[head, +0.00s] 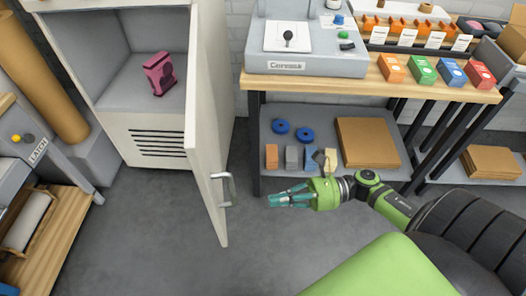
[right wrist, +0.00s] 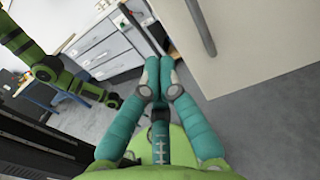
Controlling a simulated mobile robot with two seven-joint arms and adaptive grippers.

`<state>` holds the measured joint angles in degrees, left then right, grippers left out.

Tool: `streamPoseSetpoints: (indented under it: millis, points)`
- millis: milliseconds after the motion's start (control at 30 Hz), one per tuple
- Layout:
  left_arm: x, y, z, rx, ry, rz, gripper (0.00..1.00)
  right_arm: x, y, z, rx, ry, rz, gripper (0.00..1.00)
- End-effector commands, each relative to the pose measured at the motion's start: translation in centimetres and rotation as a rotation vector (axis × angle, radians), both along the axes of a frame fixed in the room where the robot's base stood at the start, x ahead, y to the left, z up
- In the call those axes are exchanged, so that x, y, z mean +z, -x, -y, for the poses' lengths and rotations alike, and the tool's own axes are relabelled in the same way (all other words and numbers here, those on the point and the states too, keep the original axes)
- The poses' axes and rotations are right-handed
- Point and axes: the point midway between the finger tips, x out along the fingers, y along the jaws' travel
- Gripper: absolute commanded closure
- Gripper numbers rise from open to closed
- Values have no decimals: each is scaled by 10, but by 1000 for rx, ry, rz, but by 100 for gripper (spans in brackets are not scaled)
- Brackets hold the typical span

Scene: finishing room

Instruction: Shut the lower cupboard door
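The pale cupboard door (head: 206,112) stands wide open in the head view, swung out toward me from the right side of the grey cupboard (head: 115,14). Its grey bar handle (head: 229,188) is near the free edge. My right gripper (head: 272,200) is to the right of the handle, apart from it, with its teal fingers pointing left. In the right wrist view my right gripper (right wrist: 160,68) has its fingertips together with nothing between them. The door (right wrist: 255,45) and handle (right wrist: 201,28) show ahead and to the right there.
A pink object (head: 160,74) lies inside the cupboard, above a vented panel (head: 158,142). A wooden workbench (head: 300,84) with a lower grey shelf (head: 345,180) stands to the right. A wood-topped unit (head: 50,235) is at the left. Grey floor (head: 165,240) is clear in front.

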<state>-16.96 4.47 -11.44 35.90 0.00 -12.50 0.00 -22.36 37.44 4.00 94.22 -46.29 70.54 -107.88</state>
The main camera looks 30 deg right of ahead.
Motion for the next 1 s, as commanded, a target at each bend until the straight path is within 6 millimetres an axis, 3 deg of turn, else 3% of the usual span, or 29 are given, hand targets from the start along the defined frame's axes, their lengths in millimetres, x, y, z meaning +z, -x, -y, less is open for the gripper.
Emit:
streamPoseSetpoints:
  millis: [167,500,700,1000]
  points:
    - [17,-8,8,-1,11,12,14,6,-15,-37,-1,-7,1,100]
    - [37,11,-1,-3,-4,-20,14,4,-38,-96,-2,-6,-2,100]
    - [41,12,-2,-2,-5,-21,14,1,-43,-110,-4,-5,-4,100]
    - [41,9,-3,0,-5,-17,14,0,-43,-111,-4,-4,-4,100]
